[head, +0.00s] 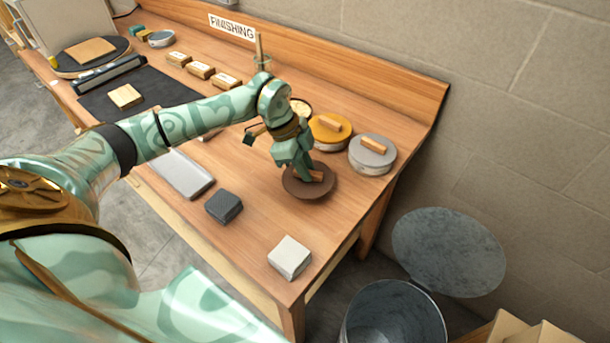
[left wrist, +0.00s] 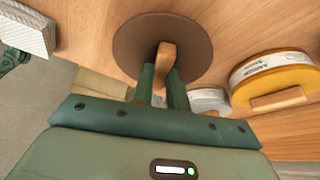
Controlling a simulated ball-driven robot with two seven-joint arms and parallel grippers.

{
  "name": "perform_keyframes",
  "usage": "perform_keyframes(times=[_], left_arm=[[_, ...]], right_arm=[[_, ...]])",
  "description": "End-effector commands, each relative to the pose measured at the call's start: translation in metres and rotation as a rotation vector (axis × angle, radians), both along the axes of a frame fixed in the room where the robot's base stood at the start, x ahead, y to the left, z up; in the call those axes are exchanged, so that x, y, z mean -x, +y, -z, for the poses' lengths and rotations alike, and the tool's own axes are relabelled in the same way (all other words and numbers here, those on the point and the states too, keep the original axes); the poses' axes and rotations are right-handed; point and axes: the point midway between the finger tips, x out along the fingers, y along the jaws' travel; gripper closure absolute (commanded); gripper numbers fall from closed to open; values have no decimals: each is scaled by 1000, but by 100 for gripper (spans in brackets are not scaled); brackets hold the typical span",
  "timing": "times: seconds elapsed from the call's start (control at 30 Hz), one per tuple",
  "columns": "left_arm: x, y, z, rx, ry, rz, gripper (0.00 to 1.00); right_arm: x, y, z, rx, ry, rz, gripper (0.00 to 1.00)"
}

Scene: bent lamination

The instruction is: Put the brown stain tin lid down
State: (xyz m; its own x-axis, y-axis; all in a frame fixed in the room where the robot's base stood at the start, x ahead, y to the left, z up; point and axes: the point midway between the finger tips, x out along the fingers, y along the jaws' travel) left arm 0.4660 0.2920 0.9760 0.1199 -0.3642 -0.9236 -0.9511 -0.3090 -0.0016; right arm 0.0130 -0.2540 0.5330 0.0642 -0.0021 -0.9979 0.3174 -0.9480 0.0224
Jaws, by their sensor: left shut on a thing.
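My left gripper (head: 309,177) is shut on the wooden handle (left wrist: 166,56) of the brown stain tin lid (head: 308,189). The lid is a flat, round brown disc, and it also shows in the left wrist view (left wrist: 140,40), with the gripper fingers (left wrist: 163,85) closed around its handle. The lid is level, at or very close to the bench top near its right side. I cannot tell if it touches the wood. The gripper hides part of the lid in the head view. I cannot make out the open brown tin. My right gripper is not in view.
An orange-lidded tin (head: 327,131) and a grey-lidded tin (head: 372,154) stand behind and right of the lid. A dark block (head: 223,206), a pale block (head: 290,257) and a grey tray (head: 180,174) lie nearer. Bench top (head: 262,222) between them is clear.

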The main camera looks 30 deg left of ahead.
Motion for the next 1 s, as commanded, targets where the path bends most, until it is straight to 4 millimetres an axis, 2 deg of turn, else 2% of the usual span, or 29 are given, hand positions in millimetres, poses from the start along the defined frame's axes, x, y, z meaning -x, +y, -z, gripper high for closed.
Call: perform_keyframes(times=[0.03,0.13,0.47,0.5,0.57,0.6,0.87,1.0], left_arm=[[2,0,12,0,6,-1,100],[2,0,27,0,4,1,100],[2,1,30,0,2,0,100],[1,1,31,0,2,0,82],[1,1,30,-1,2,-1,65],[1,1,30,-1,2,-1,63],[1,1,29,-1,1,0,63],[2,6,15,-2,-1,-2,63]], right_arm=[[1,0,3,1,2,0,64],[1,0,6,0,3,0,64],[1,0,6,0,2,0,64],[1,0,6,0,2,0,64],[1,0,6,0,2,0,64],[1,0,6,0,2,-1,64],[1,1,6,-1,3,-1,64],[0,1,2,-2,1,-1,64]])
